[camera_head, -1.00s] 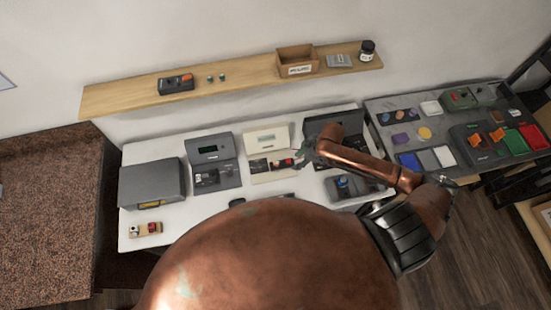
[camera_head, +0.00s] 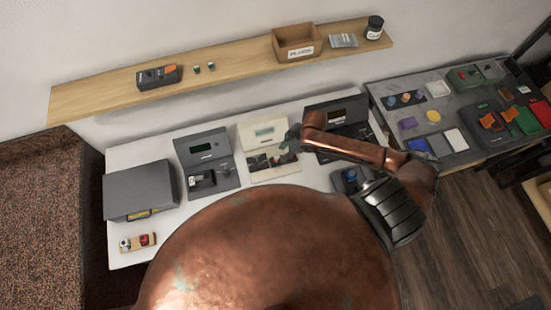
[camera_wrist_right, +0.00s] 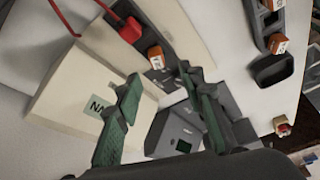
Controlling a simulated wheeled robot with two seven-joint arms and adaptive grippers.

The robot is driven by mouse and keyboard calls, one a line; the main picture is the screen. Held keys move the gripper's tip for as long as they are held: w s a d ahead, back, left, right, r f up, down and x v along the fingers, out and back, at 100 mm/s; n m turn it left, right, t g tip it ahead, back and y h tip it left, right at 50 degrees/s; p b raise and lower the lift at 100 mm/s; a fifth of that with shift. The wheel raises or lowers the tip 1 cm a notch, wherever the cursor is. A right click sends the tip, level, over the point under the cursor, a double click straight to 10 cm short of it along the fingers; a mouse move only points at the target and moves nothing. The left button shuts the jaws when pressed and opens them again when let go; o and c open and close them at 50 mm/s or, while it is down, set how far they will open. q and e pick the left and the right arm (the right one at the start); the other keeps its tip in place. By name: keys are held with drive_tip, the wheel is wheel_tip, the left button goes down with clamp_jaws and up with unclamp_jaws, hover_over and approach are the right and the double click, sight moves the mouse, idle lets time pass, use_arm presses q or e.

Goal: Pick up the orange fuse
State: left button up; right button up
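In the right wrist view, an orange block with a white label (camera_wrist_right: 155,55) sits in a dark holder just beyond my right fingertips. I cannot tell which is the fuse meant. My right gripper (camera_wrist_right: 160,74) is open, its green-padded fingers apart with nothing held between them. In the head view it (camera_head: 290,141) is over the right side of the cream device (camera_head: 266,132), and the arm hides part of the bench. My left gripper is not in view.
A dark grey device (camera_head: 204,148) stands left of the cream one. The shelf (camera_head: 225,66) behind holds a dark block with an orange part (camera_head: 170,70). A side table (camera_head: 455,95) at right carries several coloured parts. A red handle (camera_wrist_right: 127,28) is near my fingers.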

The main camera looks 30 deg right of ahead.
sight(276, 158)
drive_tip(key=x, duration=0.6)
drive_tip(key=shift+d+f, duration=0.15)
drive_tip(key=shift+d, duration=0.1)
drive_tip(key=shift+c, duration=0.7)
clamp_jaws()
drive_tip(key=shift+w+r, duration=0.1)
drive_tip(key=shift+r, duration=0.5)
drive_tip(key=s+r, duration=1.1)
drive_tip(key=s, duration=0.3)
drive_tip(key=shift+r+b, duration=0.3)
drive_tip(key=shift+r, duration=0.1)
